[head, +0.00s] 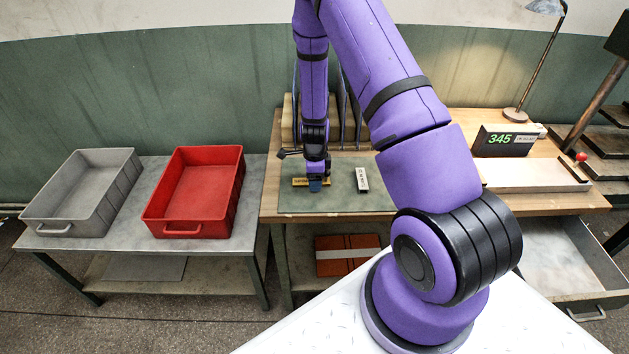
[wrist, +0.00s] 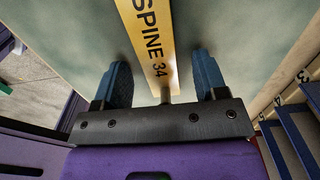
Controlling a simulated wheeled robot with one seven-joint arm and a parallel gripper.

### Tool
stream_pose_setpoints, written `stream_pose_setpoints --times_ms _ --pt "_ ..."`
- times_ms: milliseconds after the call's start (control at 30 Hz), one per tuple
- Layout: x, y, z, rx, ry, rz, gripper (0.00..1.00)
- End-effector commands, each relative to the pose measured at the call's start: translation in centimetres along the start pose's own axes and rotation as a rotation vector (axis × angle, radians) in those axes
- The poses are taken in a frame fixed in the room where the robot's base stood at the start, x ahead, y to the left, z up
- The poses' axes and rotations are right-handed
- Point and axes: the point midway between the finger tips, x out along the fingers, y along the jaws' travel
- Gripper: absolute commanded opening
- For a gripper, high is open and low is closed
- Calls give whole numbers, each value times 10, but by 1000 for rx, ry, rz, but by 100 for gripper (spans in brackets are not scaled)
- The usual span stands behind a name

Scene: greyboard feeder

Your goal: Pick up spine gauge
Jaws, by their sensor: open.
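The spine gauge (wrist: 148,42) is a flat yellow bar printed "SPINE 34" in the wrist view. In the head view the yellow spine gauge (head: 300,182) lies on the green mat, partly hidden by my gripper. My gripper (wrist: 161,82) is open, its two blue fingers on either side of the gauge's near end, with a gap on both sides. In the head view my gripper (head: 315,186) points down over the gauge. I cannot tell how far the fingertips are above the mat.
A white labelled block (head: 362,180) lies on the green mat (head: 340,197) to the right. Upright dividers (head: 346,115) stand behind. A red tray (head: 195,195) and a grey tray (head: 80,195) sit on the left table. A display reading 345 (head: 497,141) stands at the right.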

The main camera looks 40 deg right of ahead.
Motion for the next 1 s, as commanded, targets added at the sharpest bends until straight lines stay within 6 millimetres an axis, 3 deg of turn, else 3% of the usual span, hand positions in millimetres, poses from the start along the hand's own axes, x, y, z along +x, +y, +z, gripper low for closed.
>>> stream_pose_setpoints --times_ms 133,400,433,767,1000 --pt "0 0 0 0 0 0 66" --pt "0 0 0 0 0 1 4" --pt "0 0 0 0 0 0 1" --pt "-3 0 0 0 0 0 1" --pt "-22 0 0 -1 0 -2 1"
